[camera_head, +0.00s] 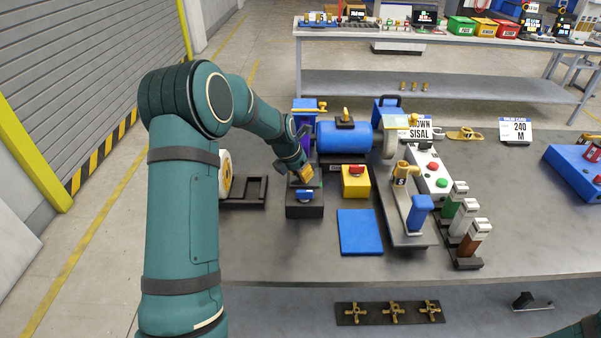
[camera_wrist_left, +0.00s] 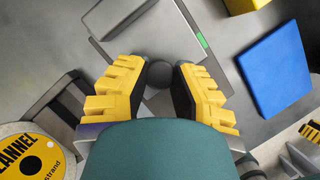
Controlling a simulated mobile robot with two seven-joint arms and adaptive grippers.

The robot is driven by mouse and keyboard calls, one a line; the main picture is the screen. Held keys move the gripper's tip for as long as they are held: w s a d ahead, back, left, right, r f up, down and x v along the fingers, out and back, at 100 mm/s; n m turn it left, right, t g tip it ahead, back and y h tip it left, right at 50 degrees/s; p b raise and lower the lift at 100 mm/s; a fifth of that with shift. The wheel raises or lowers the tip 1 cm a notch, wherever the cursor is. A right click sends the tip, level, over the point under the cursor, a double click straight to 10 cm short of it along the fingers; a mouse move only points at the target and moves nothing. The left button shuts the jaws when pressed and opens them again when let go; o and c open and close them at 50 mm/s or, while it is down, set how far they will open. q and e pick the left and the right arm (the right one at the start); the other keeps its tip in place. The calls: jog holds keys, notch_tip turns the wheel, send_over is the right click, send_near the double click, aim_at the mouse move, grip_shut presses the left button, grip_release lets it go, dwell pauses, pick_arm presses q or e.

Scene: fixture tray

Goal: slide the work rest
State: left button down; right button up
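My left gripper (camera_head: 303,174) points down over a dark block (camera_head: 304,211) with a blue part on top, left of the blue mat (camera_head: 360,232). In the left wrist view its yellow fingers (camera_wrist_left: 160,84) are spread, with a dark round knob (camera_wrist_left: 160,73) between the tips; I cannot tell whether they touch it. A grey plate with a green mark (camera_wrist_left: 140,25) lies just beyond the knob. It appears to be the work rest, but I cannot be sure. My right gripper is out of view.
The blue motor (camera_head: 345,137) stands behind the gripper, with a sisal wheel (camera_head: 390,142) at right. A flannel wheel (camera_head: 225,174) is at left. A yellow switch box (camera_head: 355,182) is close by at right. Bare bench shows in front.

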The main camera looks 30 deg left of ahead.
pick_arm(q)
jog(key=shift+w+a+p, duration=0.3)
jog(key=shift+w+p, duration=0.25)
jog(key=shift+w, duration=0.05)
jog(key=shift+w+a, duration=0.1)
jog(key=shift+w, duration=0.1)
jog(key=shift+f, duration=0.15)
jog(key=c, duration=1.2)
grip_release()
jog(key=o, duration=0.5)
jog(key=v, duration=1.2)
